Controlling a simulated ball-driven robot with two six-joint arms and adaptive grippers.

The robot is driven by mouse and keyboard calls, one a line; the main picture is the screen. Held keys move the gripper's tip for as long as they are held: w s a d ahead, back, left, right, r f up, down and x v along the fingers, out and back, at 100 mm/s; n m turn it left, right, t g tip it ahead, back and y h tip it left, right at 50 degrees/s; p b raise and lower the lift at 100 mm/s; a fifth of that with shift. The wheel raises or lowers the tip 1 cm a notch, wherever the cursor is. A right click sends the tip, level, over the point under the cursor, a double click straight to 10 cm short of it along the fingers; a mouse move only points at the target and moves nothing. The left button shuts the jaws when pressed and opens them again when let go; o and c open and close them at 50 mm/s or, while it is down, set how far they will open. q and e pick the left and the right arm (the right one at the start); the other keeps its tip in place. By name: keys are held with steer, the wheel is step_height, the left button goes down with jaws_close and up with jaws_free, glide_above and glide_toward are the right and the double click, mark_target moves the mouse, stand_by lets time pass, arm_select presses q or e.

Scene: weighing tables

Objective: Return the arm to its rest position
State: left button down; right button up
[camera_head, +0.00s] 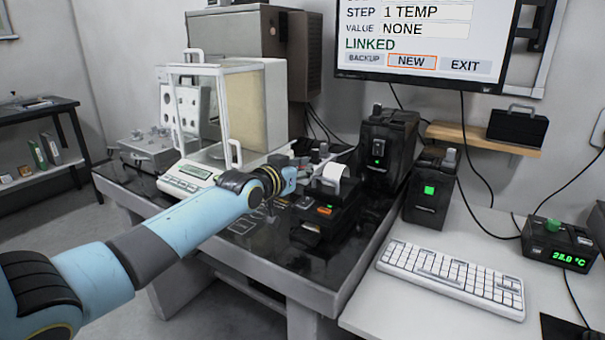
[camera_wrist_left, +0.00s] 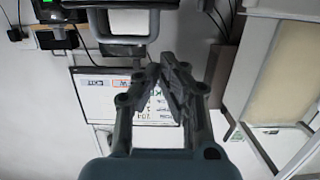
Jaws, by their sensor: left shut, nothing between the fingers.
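My left arm (camera_head: 185,225), light blue with dark joints, reaches in from the left over the dark balance table. My left gripper (camera_head: 314,160) is small in the head view, beyond the wrist and in front of the balance case's right side. In the left wrist view the gripper's (camera_wrist_left: 160,68) dark fingers come together at the tips, shut with nothing between them. My right gripper is in neither view.
The glass-sided balance (camera_head: 182,182) stands close left of my wrist. A black printer (camera_head: 325,215) with a paper roll is just right of it. A white keyboard (camera_head: 450,278) lies on the right table. The wall screen (camera_head: 420,42) hangs behind. Floor shows at left.

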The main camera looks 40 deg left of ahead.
arm_select(q)
steer(key=shift+g, duration=0.9)
steer(key=s+d+f+p, duration=0.1)
steer(key=s, duration=0.3)
steer(key=s+d+f+p, duration=0.1)
steer(key=s+f+p, duration=0.1)
steer(key=s, duration=0.2)
steer(key=s+d+f+p, duration=0.2)
steer(key=s, duration=0.2)
steer(key=s+d+r+m+g, duration=0.1)
steer(key=s+d+g, duration=0.25)
steer(key=s, duration=0.65)
steer(key=s+d+r+g, duration=0.2)
steer(key=s+d+g, duration=0.15)
steer(key=s, duration=0.55)
steer(key=s+d+r+m+g, duration=0.15)
steer(key=s+g, duration=0.25)
steer(key=s, duration=0.6)
step_height(320, 180, down, 32)
steer(key=s+a+n+g+b, duration=0.1)
steer(key=s+a+b, duration=0.1)
steer(key=b, duration=0.2)
steer(key=s+f+g+b, duration=0.1)
steer(key=s+f+b, duration=0.2)
steer(key=s+f, duration=1.4)
steer(key=shift+s+a+f, duration=0.3)
steer(key=shift+s+a, duration=0.15)
